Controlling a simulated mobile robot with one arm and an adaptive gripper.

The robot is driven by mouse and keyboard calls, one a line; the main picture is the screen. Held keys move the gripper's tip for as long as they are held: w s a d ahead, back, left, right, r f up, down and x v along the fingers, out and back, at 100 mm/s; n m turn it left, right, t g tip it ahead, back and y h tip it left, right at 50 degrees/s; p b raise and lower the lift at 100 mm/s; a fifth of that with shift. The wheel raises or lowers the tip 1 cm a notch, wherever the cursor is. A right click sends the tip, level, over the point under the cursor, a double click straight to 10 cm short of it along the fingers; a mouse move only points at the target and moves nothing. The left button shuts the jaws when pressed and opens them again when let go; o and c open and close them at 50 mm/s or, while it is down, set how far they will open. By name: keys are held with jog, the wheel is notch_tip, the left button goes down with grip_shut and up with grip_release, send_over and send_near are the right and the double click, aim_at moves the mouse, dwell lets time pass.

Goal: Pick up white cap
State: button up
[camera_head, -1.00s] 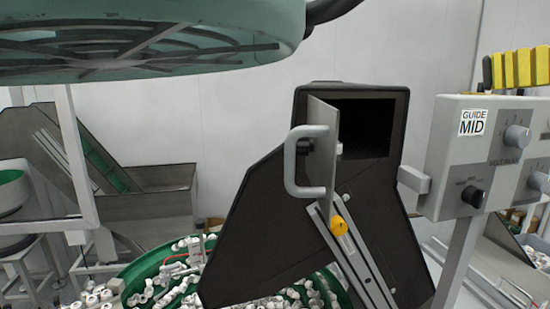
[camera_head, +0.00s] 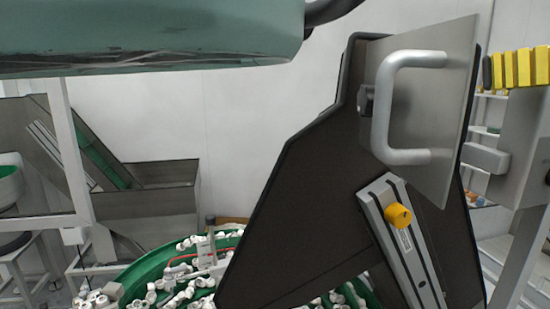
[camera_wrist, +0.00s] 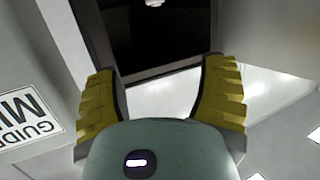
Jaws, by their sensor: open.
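A small white thing (camera_wrist: 153,3) shows at the top edge of the wrist view, inside a dark opening (camera_wrist: 150,40). It is cut off, and I cannot tell for sure that it is a white cap. Many white caps (camera_head: 188,292) lie loose in the green round bowl (camera_head: 143,275) at the lower left of the head view. My gripper (camera_wrist: 160,70) is open and empty, its yellow ridged fingers apart in front of the dark opening. Part of a yellow finger also shows at the right edge of the head view (camera_head: 518,68).
A dark housing (camera_head: 310,215) fills the middle right, with an open metal door (camera_head: 440,110), a grey handle (camera_head: 382,105) and a yellow knob (camera_head: 398,216) on a rail. The door hides the opening in the head view. A grey box labelled GUIDE (camera_wrist: 30,115) is close at left in the wrist view.

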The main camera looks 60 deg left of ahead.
jog(key=f+p+x, duration=0.1)
jog(key=x, duration=0.2)
jog(key=p+x, duration=0.2)
jog(key=x, duration=0.2)
jog(key=f+p+x, duration=0.1)
jog(key=p+x, duration=0.1)
jog(key=x, duration=0.2)
jog(key=shift+f, duration=0.4)
jog(key=p+x, duration=0.2)
jog(key=p, duration=0.1)
jog(key=shift+a+p, duration=0.15)
jog(key=shift+p, duration=0.25)
jog(key=shift+p+x, duration=0.85)
jog(key=shift+x, duration=0.25)
jog(key=shift+a+f, duration=0.2)
jog(key=shift+f, duration=0.15)
jog(key=shift+w, duration=0.1)
jog(key=c, duration=0.8)
